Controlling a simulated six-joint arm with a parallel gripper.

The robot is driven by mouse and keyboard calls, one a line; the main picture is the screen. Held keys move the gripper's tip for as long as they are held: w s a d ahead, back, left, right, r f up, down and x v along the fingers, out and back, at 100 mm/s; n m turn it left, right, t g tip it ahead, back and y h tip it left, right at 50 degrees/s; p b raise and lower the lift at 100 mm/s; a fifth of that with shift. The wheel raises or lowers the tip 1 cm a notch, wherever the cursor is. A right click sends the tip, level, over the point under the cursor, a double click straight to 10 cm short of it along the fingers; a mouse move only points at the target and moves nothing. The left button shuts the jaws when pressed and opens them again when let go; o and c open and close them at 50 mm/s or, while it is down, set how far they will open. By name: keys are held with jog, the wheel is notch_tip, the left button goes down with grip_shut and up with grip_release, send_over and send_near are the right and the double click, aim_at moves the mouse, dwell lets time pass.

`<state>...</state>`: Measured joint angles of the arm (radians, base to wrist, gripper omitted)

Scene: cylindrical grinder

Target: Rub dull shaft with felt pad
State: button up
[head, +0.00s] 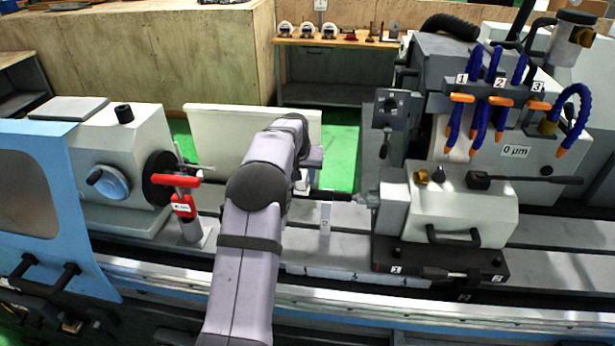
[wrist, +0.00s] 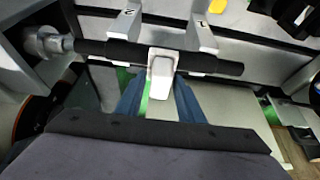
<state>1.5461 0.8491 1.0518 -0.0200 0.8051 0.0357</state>
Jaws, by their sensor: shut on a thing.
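The dark shaft (wrist: 215,64) lies level across the upper part of the wrist view, with a metal tip at its left end. In the head view, a short length of the shaft (head: 335,195) shows to the right of my arm. My gripper (wrist: 160,88) is shut on a pale block, which looks like the felt pad (wrist: 161,68). The pad overlaps the shaft's middle in the wrist view and appears to be against it. Whether it presses firmly cannot be told. In the head view my arm hides most of the gripper and pad.
Two grey supports (wrist: 126,22) (wrist: 201,38) stand by the shaft on either side of the pad. The tailstock (head: 395,205) is right, the workhead (head: 120,150) with a red-handled part (head: 182,203) left. Coolant hoses (head: 490,100) hang at upper right.

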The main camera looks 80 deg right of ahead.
jog(key=shift+w+r, duration=0.1)
jog(key=shift+w, duration=1.4)
jog(key=shift+r+p, duration=0.1)
jog(key=shift+p, duration=0.2)
jog(key=shift+r+p, duration=0.9)
jog(key=shift+r, duration=3)
